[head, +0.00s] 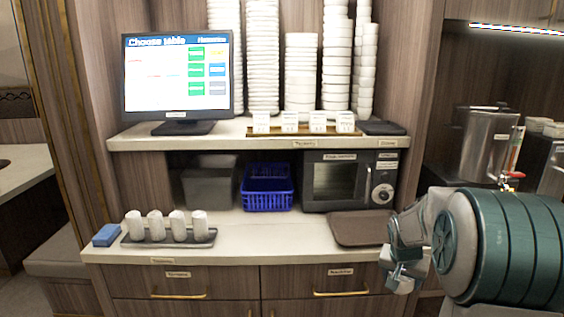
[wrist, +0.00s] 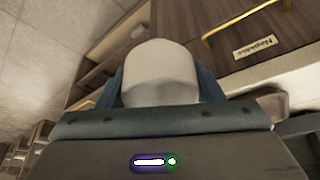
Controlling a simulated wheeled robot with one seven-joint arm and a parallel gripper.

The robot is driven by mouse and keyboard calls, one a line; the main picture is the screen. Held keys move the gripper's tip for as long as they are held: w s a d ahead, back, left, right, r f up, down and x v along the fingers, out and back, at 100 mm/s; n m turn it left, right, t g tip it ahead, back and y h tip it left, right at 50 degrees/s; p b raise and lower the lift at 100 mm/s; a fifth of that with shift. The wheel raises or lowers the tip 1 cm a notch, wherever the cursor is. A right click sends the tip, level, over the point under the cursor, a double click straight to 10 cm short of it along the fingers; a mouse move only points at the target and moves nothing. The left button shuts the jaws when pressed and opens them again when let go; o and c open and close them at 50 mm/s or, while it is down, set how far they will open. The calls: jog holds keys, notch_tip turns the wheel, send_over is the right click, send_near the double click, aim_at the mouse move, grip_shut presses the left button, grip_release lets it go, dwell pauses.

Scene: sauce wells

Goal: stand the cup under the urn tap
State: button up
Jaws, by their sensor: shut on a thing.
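A white cup (wrist: 160,72) fills the middle of the wrist view. My gripper (wrist: 161,88) is shut on it, with a blue-grey finger on each side. In the head view my gripper (head: 403,274) is low at the right, in front of the drawers and below the counter top; the cup cannot be made out clearly there. The steel urn (head: 484,143) stands at the far right, behind my arm. A red tap part (head: 514,175) shows by its right side; the spot below it is hidden by my arm.
Several white cups (head: 157,226) stand on a dark tray (head: 190,243) at the counter's left, beside a blue block (head: 107,235). A brown tray (head: 360,229) lies at the counter's right, before the microwave (head: 336,180). A blue basket (head: 267,188) sits mid-shelf. The counter's middle is clear.

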jog(key=s+a+f+n+y+p, duration=0.15)
jog(key=a+f+n, duration=0.6)
jog(key=a, duration=0.75)
jog(key=s+f+m+t+y, duration=0.1)
jog(key=s+f, duration=0.3)
jog(key=f, duration=0.3)
jog(key=shift+s+a+f, duration=0.2)
jog(key=shift+a+f, duration=0.2)
